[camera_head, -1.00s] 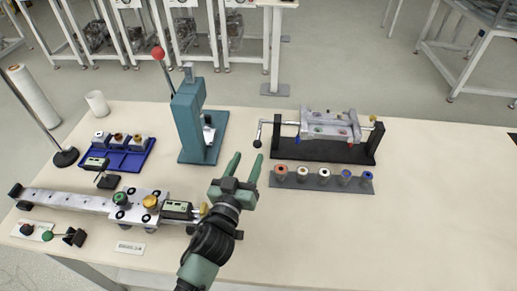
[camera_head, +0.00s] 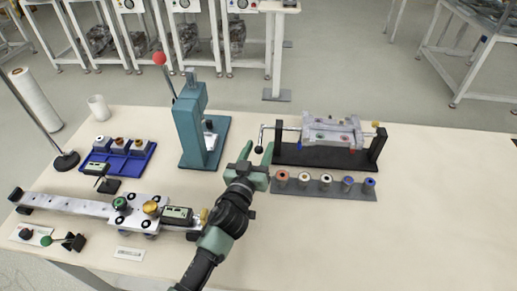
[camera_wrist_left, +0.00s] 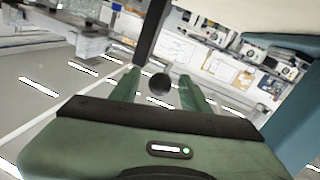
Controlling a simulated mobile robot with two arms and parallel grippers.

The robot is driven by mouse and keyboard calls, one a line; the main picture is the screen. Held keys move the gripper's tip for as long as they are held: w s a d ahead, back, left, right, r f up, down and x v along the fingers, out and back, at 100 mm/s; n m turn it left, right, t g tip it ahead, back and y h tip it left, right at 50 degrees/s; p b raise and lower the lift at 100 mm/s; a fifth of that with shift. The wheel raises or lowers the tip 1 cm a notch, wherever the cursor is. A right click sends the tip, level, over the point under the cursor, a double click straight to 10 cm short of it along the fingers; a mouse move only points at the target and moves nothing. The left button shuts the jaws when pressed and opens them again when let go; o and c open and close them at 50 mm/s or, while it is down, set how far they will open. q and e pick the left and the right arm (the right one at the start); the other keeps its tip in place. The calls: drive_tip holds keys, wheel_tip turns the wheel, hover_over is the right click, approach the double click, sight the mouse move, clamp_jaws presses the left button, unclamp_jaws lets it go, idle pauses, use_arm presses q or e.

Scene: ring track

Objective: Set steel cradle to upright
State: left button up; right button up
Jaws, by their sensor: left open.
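The steel cradle (camera_head: 331,131) is a grey metal block held on a horizontal shaft between the uprights of a black stand (camera_head: 318,157), at the back right of the table. A crank with a round black knob (camera_head: 259,150) sticks out at the cradle's left end. My left gripper (camera_head: 257,155) is open and empty, its green fingers pointing at the knob. In the left wrist view the knob (camera_wrist_left: 159,84) shows between the two fingertips (camera_wrist_left: 158,82); I cannot tell whether they touch it. My right gripper is not in view.
A grey strip with several coloured rollers (camera_head: 325,186) lies in front of the stand. A teal press (camera_head: 196,125) stands to the left. A blue tray (camera_head: 120,160) and a slide rail (camera_head: 75,205) lie further left. The front right of the table is clear.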

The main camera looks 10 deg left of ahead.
use_arm(q)
clamp_jaws()
idle(1.3)
